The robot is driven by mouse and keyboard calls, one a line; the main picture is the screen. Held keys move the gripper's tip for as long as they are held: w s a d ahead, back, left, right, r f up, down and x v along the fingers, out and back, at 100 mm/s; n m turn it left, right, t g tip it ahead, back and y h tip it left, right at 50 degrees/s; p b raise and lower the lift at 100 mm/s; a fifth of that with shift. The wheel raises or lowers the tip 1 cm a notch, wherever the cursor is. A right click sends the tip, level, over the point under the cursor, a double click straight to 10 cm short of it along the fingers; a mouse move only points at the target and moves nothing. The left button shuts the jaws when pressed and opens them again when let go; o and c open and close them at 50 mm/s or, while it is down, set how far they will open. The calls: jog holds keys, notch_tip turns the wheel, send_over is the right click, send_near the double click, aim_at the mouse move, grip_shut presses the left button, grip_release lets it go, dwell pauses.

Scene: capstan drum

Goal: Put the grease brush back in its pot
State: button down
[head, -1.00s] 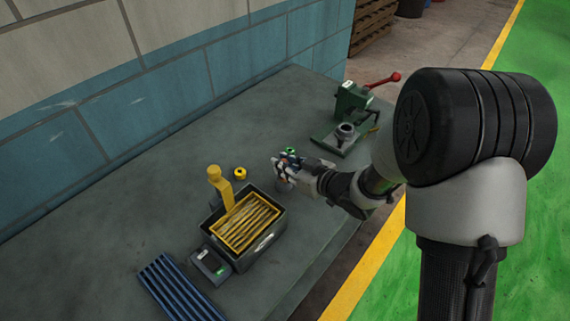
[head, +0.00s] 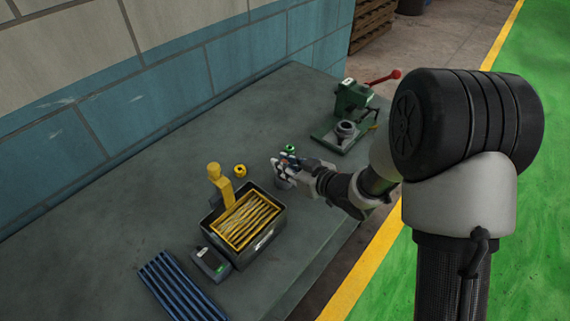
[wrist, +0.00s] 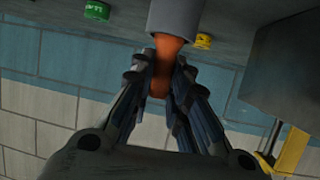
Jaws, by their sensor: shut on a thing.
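My gripper (wrist: 160,85) is shut on the orange handle of the grease brush (wrist: 161,80) in the wrist view. The handle flares where it meets the rim of a grey cylinder, which looks like the pot (wrist: 174,18); the brush's far end is hidden there, and I cannot tell how deep it sits. In the head view my gripper (head: 286,168) is over the bench, with the small grey pot (head: 281,182) partly hidden below it. The brush is too small to make out clearly there.
A dark bin (head: 266,240) with a yellow slatted insert and a yellow post (head: 219,183) stand left of my gripper. A yellow cap (head: 240,170) and a green cap (head: 290,148) are nearby. A green press (head: 352,105) is behind right. The bench (head: 230,125) near the wall is clear.

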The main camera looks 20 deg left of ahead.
jog(key=shift+f, duration=0.15)
dwell(0.5)
jog(key=c, duration=1.5)
grip_release()
jog(key=shift+o, duration=0.2)
jog(key=v, duration=1.2)
jog(key=shift+d, duration=0.1)
